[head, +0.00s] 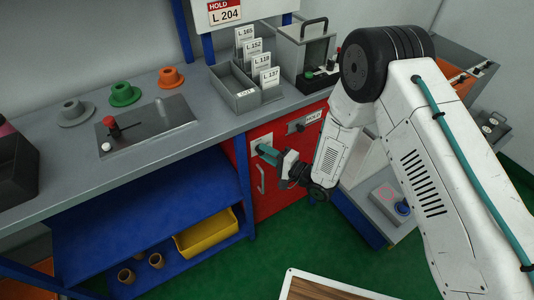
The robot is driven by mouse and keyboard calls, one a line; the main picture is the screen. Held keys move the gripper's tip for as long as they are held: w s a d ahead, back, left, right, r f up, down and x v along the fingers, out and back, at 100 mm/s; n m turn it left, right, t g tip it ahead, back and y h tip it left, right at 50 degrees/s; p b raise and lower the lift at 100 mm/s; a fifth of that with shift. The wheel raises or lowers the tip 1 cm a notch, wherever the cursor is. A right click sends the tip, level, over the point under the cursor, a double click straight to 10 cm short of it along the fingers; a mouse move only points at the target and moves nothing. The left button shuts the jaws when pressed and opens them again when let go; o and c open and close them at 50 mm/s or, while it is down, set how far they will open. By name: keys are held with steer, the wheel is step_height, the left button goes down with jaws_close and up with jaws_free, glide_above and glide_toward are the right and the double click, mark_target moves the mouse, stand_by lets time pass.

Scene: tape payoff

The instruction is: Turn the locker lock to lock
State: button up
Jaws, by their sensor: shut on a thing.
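The red locker (271,197) stands under the bench, with its door closed and a pale bar handle (261,178) on the front. A pale plate (259,139) on the door's upper left part surrounds the lock, which is mostly hidden behind my gripper. My gripper (264,152) has teal fingers and reaches in from the right at the lock, shut on it. The lock's turned position cannot be made out. A second red panel to the right carries a labelled plate (309,119) with a dark knob.
The grey bench (60,170) carries coloured flanged spools, a grey plate with a red-knobbed lever (112,125), a card tray (233,92) and a handled box (305,55). A yellow bin (208,234) is on the blue lower shelf. Green floor (250,260) is clear before the locker.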

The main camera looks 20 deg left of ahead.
steer(key=o, duration=0.6)
steer(key=v, duration=0.7)
steer(key=shift+d, duration=0.35)
